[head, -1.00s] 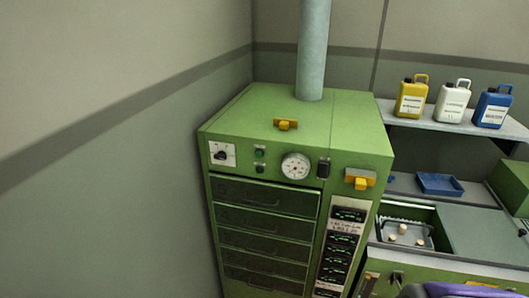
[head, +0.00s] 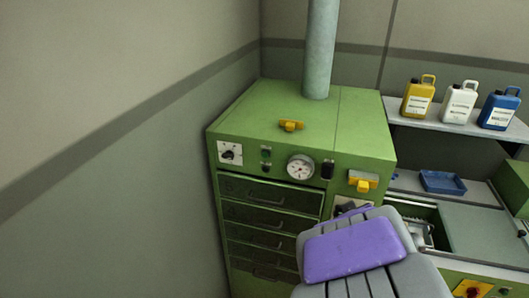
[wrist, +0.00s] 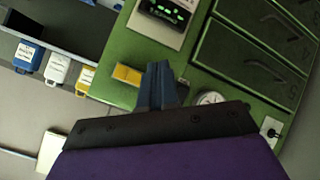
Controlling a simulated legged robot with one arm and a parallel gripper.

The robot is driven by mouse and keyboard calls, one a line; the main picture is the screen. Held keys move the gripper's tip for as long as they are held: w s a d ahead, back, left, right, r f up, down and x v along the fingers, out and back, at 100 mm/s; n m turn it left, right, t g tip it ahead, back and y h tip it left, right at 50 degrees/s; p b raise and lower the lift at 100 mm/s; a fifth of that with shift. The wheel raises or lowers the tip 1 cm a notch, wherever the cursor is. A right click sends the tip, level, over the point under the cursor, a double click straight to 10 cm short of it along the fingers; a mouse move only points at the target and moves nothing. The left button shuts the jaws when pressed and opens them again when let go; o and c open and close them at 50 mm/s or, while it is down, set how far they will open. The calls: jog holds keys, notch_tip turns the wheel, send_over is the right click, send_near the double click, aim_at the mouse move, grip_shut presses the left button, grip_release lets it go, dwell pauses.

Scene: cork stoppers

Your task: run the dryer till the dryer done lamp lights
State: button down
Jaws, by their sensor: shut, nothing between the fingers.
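The green dryer cabinet (head: 355,125) stands against the corner, with a stack of drawers (head: 270,193) in front. Its top strip carries a rotary switch on a white plate (head: 230,153), two small dark buttons or lamps (head: 266,158), a round white gauge (head: 300,168) and a black switch (head: 327,169). No lamp there is clearly lit; which one is the done lamp I cannot tell. My gripper (wrist: 160,85) is shut and empty before the cabinet front. In the wrist view the gauge (wrist: 210,97) is partly hidden. My arm hides the cabinet's lower right in the head view.
A grey pipe (head: 319,50) rises from the top. Yellow, white and blue jugs (head: 497,110) stand on a shelf at right. A blue tray (head: 442,182) and workbench lie below.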

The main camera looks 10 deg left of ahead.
jog(key=w+a+r+n+t+y, duration=0.2)
jog(key=w+a, duration=0.2)
jog(key=a, duration=0.1)
jog(key=n+t+y+p, duration=0.2)
jog(key=n+y+p, duration=0.1)
jog(key=n+y, duration=0.3)
send_near(265, 155)
jog(key=s+d+f, duration=0.2)
jog(key=d, duration=0.3)
jog(key=s+a+n+g+y, duration=0.1)
jog(key=a+n+y, duration=0.3)
jog(key=a, duration=0.5)
jog(key=shift+s+g+y+p, duration=0.3)
jog(key=shift+s+y+p, duration=0.15)
jog(key=shift+s, duration=0.15)
jog(key=shift+a, duration=0.15)
jog(key=w+p, duration=0.1)
jog(key=w, duration=0.2)
jog(key=w+p, duration=0.1)
jog(key=w, duration=0.2)
jog(key=w+p, duration=0.1)
jog(key=w, duration=0.1)
jog(key=shift+w+d, duration=0.35)
jog(key=shift+w, duration=0.05)
jog(key=shift+w, duration=0.15)
